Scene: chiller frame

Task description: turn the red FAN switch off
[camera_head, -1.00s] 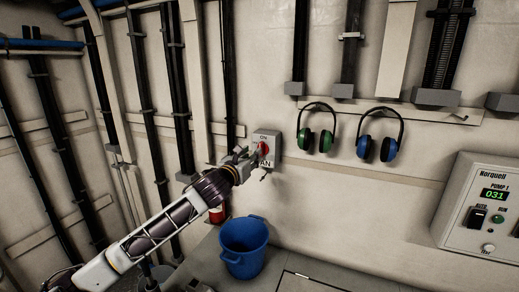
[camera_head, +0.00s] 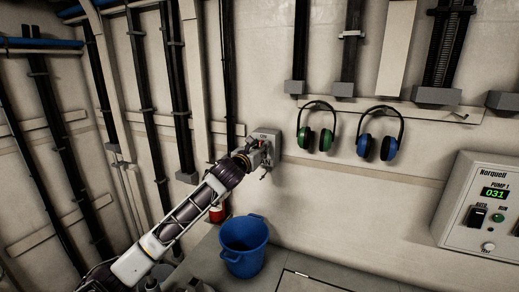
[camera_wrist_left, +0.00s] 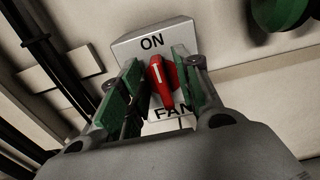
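The FAN switch is a grey box (camera_head: 274,138) on the wall, largely hidden behind my left gripper in the head view. In the left wrist view its box (camera_wrist_left: 185,37) carries the label ON above and FAN below. Its red handle (camera_wrist_left: 162,82) stands close to upright in that tilted picture, with a white mark pointing toward ON. My left gripper (camera_wrist_left: 160,85) is open, its green-padded fingers on either side of the red handle. A gap shows on the left side; the right finger is very close, and I cannot tell whether it touches. My right gripper is in neither view.
Green earmuffs (camera_head: 306,139) and blue earmuffs (camera_head: 364,147) hang right of the switch. A blue bucket (camera_head: 244,262) stands below. A pump panel (camera_head: 478,225) is at the far right. Dark vertical pipes (camera_head: 176,90) run along the wall at left.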

